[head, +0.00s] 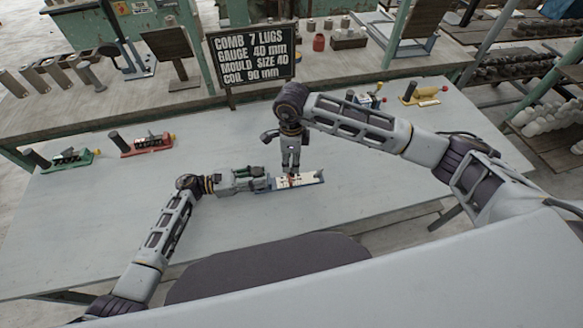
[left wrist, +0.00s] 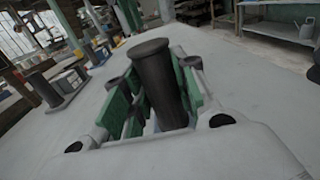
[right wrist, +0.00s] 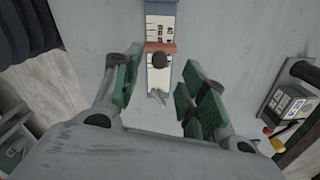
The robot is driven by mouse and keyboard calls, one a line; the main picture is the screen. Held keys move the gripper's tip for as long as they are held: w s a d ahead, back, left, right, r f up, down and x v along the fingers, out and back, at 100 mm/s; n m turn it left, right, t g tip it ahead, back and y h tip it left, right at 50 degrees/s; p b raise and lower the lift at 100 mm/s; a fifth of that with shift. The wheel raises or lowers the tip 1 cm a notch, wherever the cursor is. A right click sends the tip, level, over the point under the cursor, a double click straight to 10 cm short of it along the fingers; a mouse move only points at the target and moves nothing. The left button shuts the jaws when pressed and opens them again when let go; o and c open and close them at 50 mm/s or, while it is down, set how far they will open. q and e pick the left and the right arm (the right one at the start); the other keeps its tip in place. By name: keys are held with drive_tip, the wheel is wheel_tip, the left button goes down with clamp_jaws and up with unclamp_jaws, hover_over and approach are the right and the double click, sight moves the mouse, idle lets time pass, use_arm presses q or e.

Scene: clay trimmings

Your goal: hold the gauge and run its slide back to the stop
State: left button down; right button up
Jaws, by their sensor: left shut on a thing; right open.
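The gauge (head: 306,181) is a white scaled bar with blue parts, held over the table. My left gripper (head: 262,178) is shut on its dark round handle (left wrist: 158,85), which stands between the green finger pads in the left wrist view. The reddish slide (right wrist: 160,47) with a dark knob (right wrist: 160,61) sits on the white scale in the right wrist view. My right gripper (right wrist: 158,90) is open and points down over the bar, with the slide seen between its fingers. In the head view the right gripper (head: 291,172) partly hides the slide.
A green gauge (head: 72,157) and a red gauge (head: 148,144) lie at the left of the grey table. A blue-and-white one (head: 369,99) and a yellow one (head: 425,94) lie at the back right. A black sign (head: 252,57) stands behind. The table's left front is clear.

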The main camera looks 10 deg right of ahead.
sight(291, 170)
drive_tip(key=shift+f, duration=2.45)
